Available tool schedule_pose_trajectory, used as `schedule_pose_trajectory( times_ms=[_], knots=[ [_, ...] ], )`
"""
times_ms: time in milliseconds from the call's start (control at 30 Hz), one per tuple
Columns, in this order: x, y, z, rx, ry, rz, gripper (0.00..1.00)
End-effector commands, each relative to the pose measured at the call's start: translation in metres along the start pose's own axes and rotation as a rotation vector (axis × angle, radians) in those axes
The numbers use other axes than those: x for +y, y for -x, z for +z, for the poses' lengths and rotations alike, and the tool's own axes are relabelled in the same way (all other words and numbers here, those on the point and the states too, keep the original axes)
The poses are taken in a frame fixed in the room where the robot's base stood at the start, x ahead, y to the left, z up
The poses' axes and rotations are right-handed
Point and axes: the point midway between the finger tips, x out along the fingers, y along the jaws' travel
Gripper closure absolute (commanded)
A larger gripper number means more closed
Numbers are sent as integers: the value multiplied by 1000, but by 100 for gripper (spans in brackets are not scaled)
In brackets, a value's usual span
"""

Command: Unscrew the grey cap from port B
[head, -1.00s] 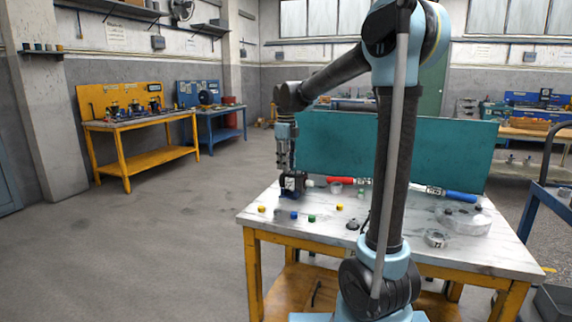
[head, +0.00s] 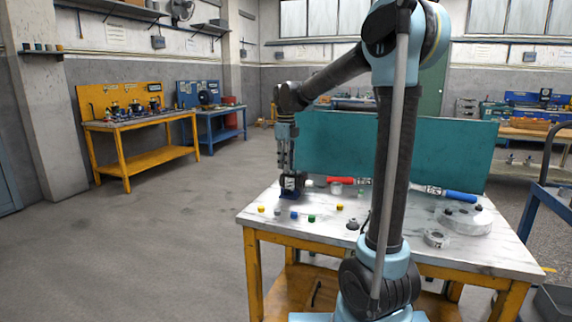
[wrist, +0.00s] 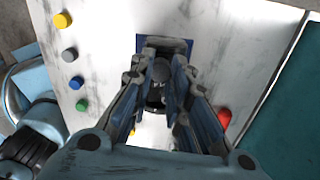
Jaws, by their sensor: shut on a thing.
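The dark hydraulic motor (head: 293,183) sits on a blue base (head: 288,195) at the table's far left corner. My gripper (head: 287,172) points straight down over it and hides much of it. In the wrist view, my gripper (wrist: 163,82) has its two fingers close around a round grey cap (wrist: 161,70) on the motor. The fingers are shut on this cap. The port's lettering and thread cannot be seen. Another grey cap (wrist: 69,53) lies loose on the table, between a yellow cap (wrist: 63,19) and a blue cap (wrist: 76,82).
A green cap (wrist: 82,104) lies beside the blue one. A red-handled tool (head: 341,181) and a blue-handled tool (head: 460,196) lie toward the back. A teal panel (head: 335,150) stands behind the table.

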Motion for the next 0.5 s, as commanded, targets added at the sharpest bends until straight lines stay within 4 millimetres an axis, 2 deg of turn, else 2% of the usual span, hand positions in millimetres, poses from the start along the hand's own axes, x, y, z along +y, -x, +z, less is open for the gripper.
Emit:
schedule_pose_trajectory(
  times_ms=[300,500],
  knots=[
    [0,1,0,0,309,0,100],
    [0,1,0,0,453,0,100]
  ],
)
